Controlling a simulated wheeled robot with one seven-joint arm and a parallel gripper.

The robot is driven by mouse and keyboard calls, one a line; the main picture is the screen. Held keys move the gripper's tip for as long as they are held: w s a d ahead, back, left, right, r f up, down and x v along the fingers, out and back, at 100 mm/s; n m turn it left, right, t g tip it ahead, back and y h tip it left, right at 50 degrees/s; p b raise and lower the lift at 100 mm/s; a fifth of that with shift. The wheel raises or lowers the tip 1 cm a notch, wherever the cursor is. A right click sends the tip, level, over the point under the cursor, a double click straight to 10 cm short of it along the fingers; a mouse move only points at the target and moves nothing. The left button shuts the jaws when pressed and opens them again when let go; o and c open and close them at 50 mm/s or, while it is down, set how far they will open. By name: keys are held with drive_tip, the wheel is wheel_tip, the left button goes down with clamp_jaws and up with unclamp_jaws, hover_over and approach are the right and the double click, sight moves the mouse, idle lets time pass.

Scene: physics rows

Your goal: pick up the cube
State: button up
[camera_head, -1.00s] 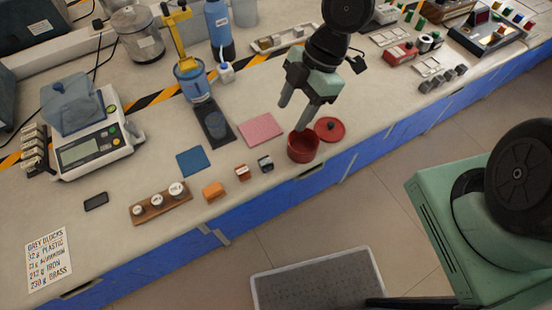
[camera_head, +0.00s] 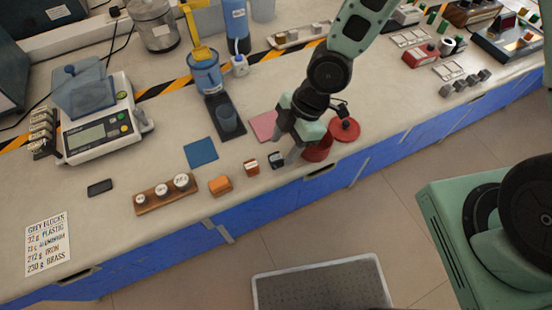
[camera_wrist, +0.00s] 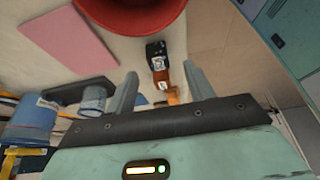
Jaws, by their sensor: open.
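A small dark grey cube (camera_head: 276,160) with a pale label stands near the front edge of the bench. It also shows in the wrist view (camera_wrist: 156,50). A red-brown block (camera_head: 251,167) with a label stands to its left, and an orange block (camera_head: 220,185) lies further left. My gripper (camera_head: 287,157) is open and points down just right of the grey cube. In the wrist view the two fingers (camera_wrist: 160,76) are apart, with the grey cube beyond them and the red-brown block (camera_wrist: 160,74) in line between them. I see nothing held.
A pink pad (camera_head: 262,124) and a blue pad (camera_head: 201,152) lie flat behind. A wooden holder with weights (camera_head: 166,195) stands left. The bench edge is close in front.

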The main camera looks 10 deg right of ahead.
sight(277, 157)
drive_tip(key=x, duration=0.4)
drive_tip(key=shift+w+f, duration=0.1)
drive_tip(key=shift+f, duration=0.1)
clamp_jaws()
drive_tip(key=shift+r, duration=0.15)
